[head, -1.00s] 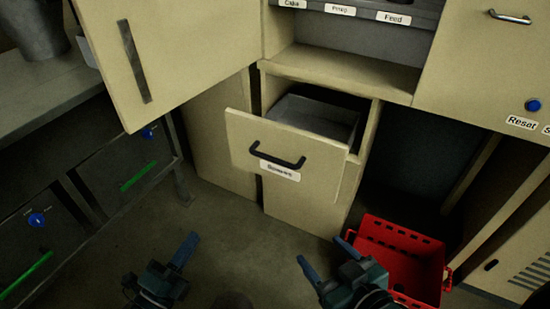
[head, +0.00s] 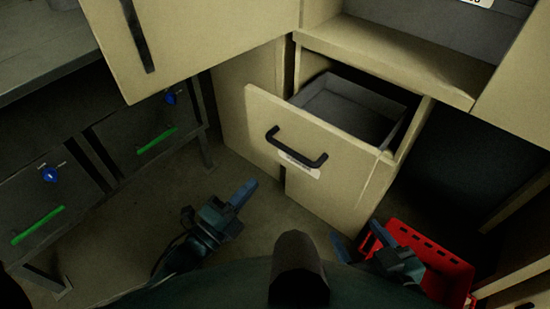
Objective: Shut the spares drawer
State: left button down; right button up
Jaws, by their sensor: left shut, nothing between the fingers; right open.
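The spares drawer (head: 325,142) is pulled out of the cream cabinet. Its grey inside shows and looks empty where I can see it. A black bar handle (head: 296,150) is on its front, with a white label (head: 299,164) just below; the label is too blurred to read now. My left gripper (head: 243,194) is shut and empty, below and left of the drawer front, apart from it. My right gripper (head: 358,240) is open and empty, below and right of the drawer front, in front of the red crate. Neither gripper touches the drawer.
A red crate (head: 428,242) stands on the floor at the right, by an open dark bay. A cabinet door (head: 190,40) hangs open at the upper left. Dark units with green handles (head: 157,140) and blue knobs stand at the left.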

aim_at(283, 150)
pick_arm(q)
jog(key=x, duration=0.9)
jog(key=shift+w+b, duration=0.1)
jog(key=shift+b, duration=0.3)
pick_arm(e)
jog(key=shift+w+a+f, duration=0.1)
jog(key=shift+a+f, duration=0.05)
jog(key=shift+f, duration=0.4)
jog(key=shift+w, duration=0.1)
